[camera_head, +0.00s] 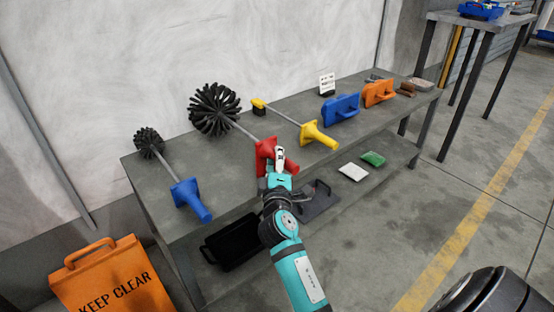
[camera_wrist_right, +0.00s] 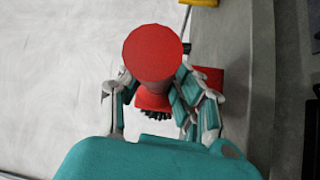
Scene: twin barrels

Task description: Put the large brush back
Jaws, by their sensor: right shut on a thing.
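The large brush has a big round head of black bristles (camera_head: 215,108), a grey shaft and a red handle (camera_head: 265,150). It lies at or just over the grey workbench (camera_head: 234,171), its head toward the wall; I cannot tell whether it touches the top. My right gripper (camera_head: 279,160) is at the handle's near end. In the right wrist view the gripper (camera_wrist_right: 158,98) is shut around the red handle (camera_wrist_right: 153,52), its fingers on both sides; only a little of the bristles shows below it. My left gripper is not in view.
A smaller black brush with a blue handle (camera_head: 188,195) lies to the left, a yellow-handled scraper (camera_head: 317,134) to the right. Blue (camera_head: 341,107) and orange (camera_head: 378,93) tools stand farther right. An orange "KEEP CLEAR" sign (camera_head: 110,278) stands at the bench's left end.

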